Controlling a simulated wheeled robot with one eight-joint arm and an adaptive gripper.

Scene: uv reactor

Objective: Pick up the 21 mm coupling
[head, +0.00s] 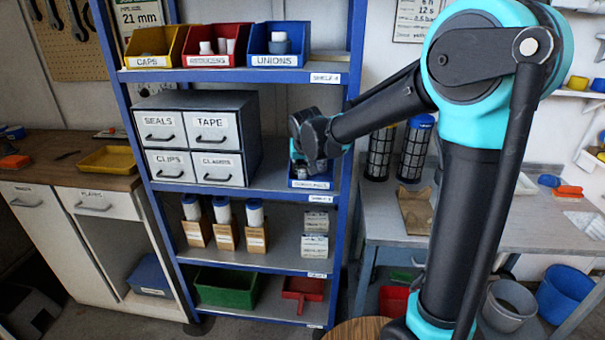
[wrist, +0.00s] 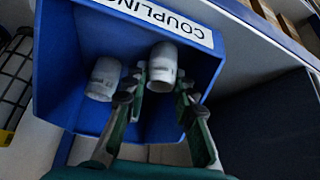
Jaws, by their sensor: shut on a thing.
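The blue couplings bin (head: 311,184) stands on the second shelf from the top, at its right end. The other coupling (wrist: 104,79) lies just left of the fingers. No size marking is readable on either coupling. In the head view my gripper (head: 304,166) is over the bin, and the held coupling cannot be made out.
The grey drawer unit (head: 250,135) stands left of the bin on the same shelf. The blue shelf post (head: 346,160) is close on the right. The shelf above holds yellow, red and blue bins (head: 280,62). Black-mesh cylinders (head: 380,152) stand on the bench to the right.

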